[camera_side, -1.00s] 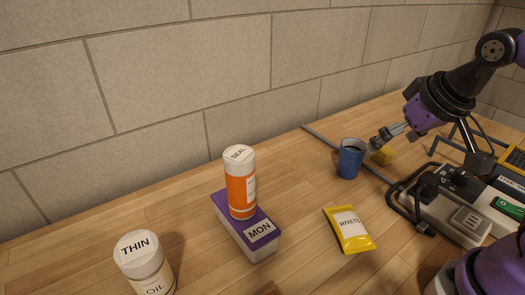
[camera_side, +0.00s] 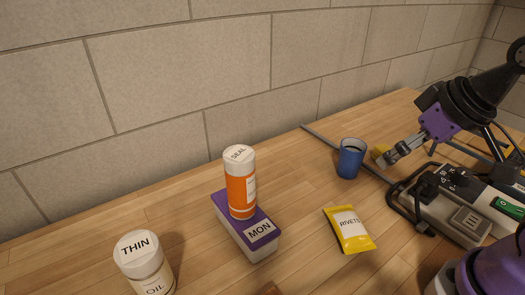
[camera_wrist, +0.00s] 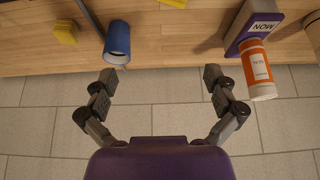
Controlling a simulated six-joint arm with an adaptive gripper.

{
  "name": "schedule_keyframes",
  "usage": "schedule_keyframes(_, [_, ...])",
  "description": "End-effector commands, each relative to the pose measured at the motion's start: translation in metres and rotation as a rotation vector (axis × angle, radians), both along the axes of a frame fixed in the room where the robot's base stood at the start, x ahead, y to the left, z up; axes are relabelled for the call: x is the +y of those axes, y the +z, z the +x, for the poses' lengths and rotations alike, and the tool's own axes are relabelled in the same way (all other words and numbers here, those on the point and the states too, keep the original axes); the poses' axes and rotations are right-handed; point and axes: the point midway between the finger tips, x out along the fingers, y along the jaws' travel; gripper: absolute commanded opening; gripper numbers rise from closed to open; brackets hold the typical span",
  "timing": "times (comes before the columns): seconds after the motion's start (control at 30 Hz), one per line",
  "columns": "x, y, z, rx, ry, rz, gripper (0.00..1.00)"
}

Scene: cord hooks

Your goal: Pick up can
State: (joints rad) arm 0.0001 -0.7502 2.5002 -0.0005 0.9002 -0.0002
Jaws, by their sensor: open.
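No thing is labelled as a can. An orange cylinder with a white lid marked SEAL (camera_side: 240,188) stands upright on a purple-topped box marked MON (camera_side: 232,222). In the wrist view the orange cylinder (camera_wrist: 256,72) is right of my right finger. A white-lidded container marked THIN and OIL (camera_side: 146,270) stands at the front left. A blue cup (camera_side: 350,160) stands open end up; in the wrist view the cup (camera_wrist: 117,40) is just above my left fingertip. My gripper (camera_wrist: 160,75) is open and empty; in the side view it is right of the cup.
A yellow packet marked RIVETS (camera_side: 349,230) lies in front of the cup. A yellow block (camera_wrist: 66,32) is left of the cup in the wrist view. A grey device with a dark cord (camera_side: 440,205) lies at the right. The table between box and cup is clear.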

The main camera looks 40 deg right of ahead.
Motion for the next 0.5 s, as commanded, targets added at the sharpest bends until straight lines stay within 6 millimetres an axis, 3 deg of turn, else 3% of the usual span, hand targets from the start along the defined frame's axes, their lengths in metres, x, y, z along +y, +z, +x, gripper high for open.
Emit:
schedule_keyframes(0.17, [0.0, 0.015, 0.001, -0.005, 0.0, 0.0, 1.0])
schedule_keyframes(0.3, [0.0, 0.052, 0.001, -0.007, 0.0, 0.0, 1.0])
schedule_keyframes(0.5, [0.054, 0.07, 0.049, -0.012, 0.198, 0.004, 1.0])
